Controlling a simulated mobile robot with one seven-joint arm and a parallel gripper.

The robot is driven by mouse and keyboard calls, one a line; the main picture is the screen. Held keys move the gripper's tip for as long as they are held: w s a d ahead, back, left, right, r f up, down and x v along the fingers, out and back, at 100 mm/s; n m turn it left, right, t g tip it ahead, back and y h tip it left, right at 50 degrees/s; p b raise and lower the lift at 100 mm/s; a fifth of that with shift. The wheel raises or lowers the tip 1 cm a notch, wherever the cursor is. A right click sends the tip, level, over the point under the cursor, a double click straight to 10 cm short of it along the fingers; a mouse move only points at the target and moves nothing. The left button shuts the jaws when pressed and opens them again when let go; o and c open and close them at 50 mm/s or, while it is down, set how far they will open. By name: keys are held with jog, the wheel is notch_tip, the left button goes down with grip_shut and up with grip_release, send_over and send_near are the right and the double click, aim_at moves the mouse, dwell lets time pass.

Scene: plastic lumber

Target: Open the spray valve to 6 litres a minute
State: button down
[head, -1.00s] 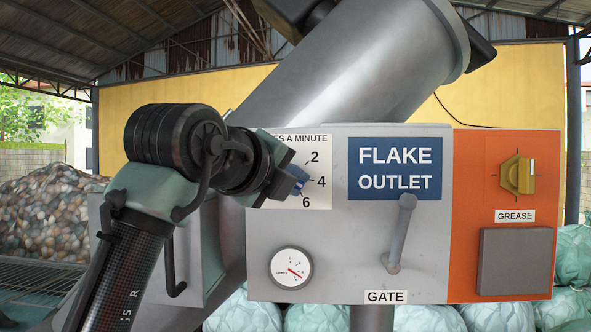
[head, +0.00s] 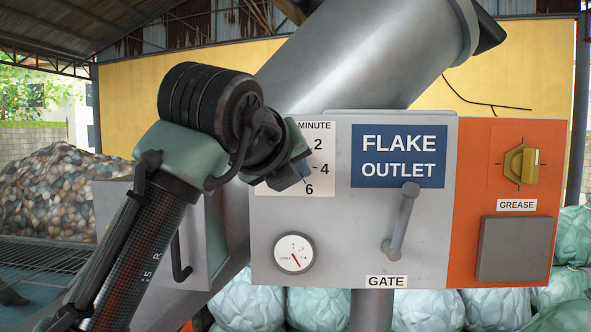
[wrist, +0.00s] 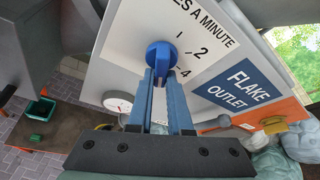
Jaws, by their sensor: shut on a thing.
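The blue valve knob (wrist: 160,55) is on a white scale plate (head: 322,150) on the grey panel. The scale reads 2, 4 and 6 downward in the head view. My gripper (wrist: 161,78) is shut on the knob's handle, its blue fingers on either side. The exact pointer setting is hidden. A round gauge (head: 294,253) below has a red needle pointing down and right.
Right of the scale are a blue FLAKE OUTLET sign (head: 398,155) and a grey gate lever (head: 400,220). An orange panel (head: 470,170) carries a yellow grease knob (head: 520,164) and a grey box (head: 514,249). Bags (head: 430,309) lie below.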

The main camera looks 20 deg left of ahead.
jog(key=shift+a+r, duration=0.15)
jog(key=shift+r, duration=0.35)
jog(key=c, duration=0.9)
grip_release()
jog(key=shift+o, duration=0.3)
jog(key=shift+f, duration=0.25)
jog(key=shift+w+f, duration=0.1)
jog(key=shift+f, duration=0.05)
